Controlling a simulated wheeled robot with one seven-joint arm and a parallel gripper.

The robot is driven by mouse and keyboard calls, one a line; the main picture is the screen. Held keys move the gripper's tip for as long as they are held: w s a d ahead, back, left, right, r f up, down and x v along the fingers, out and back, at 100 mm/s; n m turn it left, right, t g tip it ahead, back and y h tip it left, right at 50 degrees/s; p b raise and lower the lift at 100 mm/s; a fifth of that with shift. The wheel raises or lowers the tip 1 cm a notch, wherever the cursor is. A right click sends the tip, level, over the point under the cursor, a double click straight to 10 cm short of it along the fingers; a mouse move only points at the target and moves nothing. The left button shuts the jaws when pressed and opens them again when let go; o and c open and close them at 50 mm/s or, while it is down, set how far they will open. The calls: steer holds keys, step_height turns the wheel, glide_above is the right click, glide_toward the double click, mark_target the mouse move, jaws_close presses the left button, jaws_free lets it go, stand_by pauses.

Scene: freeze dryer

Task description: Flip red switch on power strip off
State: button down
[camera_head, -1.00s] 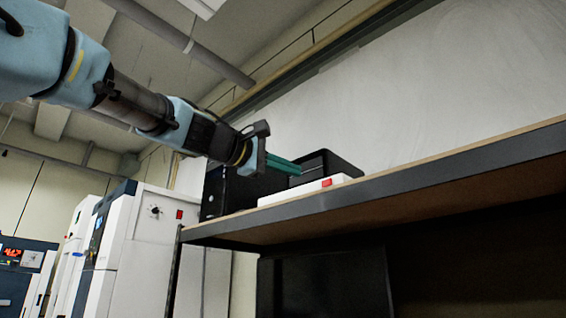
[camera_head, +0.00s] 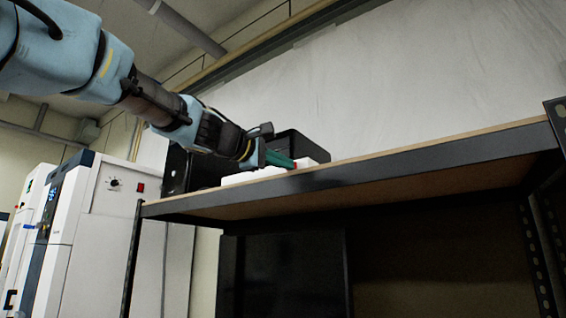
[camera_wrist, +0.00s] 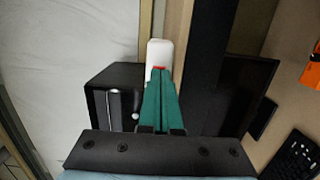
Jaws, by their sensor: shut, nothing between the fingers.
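The white power strip (camera_head: 312,160) lies on the top shelf close to its front edge. Its red switch (camera_head: 295,164) shows just past my fingertips; in the wrist view the red switch (camera_wrist: 159,69) sits at the tips, on the white strip (camera_wrist: 159,52). My gripper (camera_head: 290,162) has green fingers, shut and empty, with the tips at or touching the switch. In the wrist view my gripper (camera_wrist: 159,80) covers the near part of the strip. I cannot tell how far the switch is pressed.
The shelf (camera_head: 400,171) has a dark metal front edge. Black boxes (camera_head: 178,168) stand on it behind and beside the strip; one shows in the wrist view (camera_wrist: 112,92). A white wall (camera_head: 420,80) is behind. The shelf's right part looks clear.

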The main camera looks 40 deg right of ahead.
steer(key=shift+s+d+r+b, duration=0.15)
steer(key=shift+s+d+b, duration=0.15)
steer(key=shift+b, duration=0.2)
